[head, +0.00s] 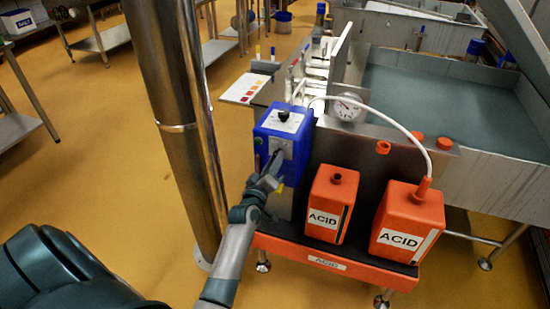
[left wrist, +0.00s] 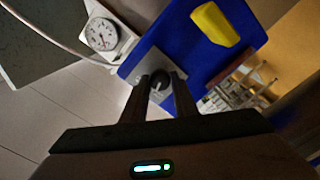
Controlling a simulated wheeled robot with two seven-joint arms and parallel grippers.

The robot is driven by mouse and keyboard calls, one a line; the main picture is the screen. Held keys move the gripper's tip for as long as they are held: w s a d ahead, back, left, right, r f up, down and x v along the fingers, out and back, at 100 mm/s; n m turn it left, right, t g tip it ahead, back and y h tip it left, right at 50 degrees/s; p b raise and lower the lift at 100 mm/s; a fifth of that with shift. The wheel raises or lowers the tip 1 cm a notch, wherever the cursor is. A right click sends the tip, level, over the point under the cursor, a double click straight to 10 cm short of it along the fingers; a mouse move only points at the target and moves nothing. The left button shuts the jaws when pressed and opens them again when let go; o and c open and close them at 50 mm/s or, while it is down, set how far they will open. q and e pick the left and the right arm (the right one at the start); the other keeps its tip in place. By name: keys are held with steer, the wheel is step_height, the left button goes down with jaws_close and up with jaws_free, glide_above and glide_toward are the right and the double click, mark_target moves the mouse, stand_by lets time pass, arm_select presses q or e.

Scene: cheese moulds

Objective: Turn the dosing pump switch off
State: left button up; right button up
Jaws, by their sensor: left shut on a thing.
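The dosing pump is a blue box (head: 269,133) on the steel wall beside the acid cans, with a black dial (head: 284,114) on its sloped top. In the left wrist view its blue housing (left wrist: 190,50) fills the upper middle. My left gripper (head: 273,164) is at the pump's front face. In the left wrist view its fingers (left wrist: 160,88) are shut on a dark round switch knob (left wrist: 160,77) on a grey plate. The fingers hide part of the knob, and I cannot tell its setting. My right gripper is not in view.
Two orange acid cans (head: 329,196) (head: 408,230) stand right of the pump on an orange trolley (head: 330,262). A white hose (head: 395,125) arches past a round gauge (head: 347,107). A steel column (head: 178,125) stands to the left. A yellow part (left wrist: 214,23) is on the pump.

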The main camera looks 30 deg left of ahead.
arm_select(q)
steer(key=shift+n+p, duration=0.3)
steer(key=shift+n, duration=0.7)
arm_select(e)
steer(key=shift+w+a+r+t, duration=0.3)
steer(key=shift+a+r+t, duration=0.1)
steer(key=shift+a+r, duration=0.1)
arm_select(q)
steer(key=o, duration=1.1)
steer(key=shift+c, duration=0.2)
steer(key=shift+s, duration=0.15)
steer(key=b+v, duration=0.1)
steer(key=v, duration=1.6)
steer(key=shift+b, duration=0.35)
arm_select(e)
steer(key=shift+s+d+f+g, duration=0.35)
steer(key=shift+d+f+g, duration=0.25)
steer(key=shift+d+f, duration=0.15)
arm_select(q)
steer(key=shift+a, duration=0.1)
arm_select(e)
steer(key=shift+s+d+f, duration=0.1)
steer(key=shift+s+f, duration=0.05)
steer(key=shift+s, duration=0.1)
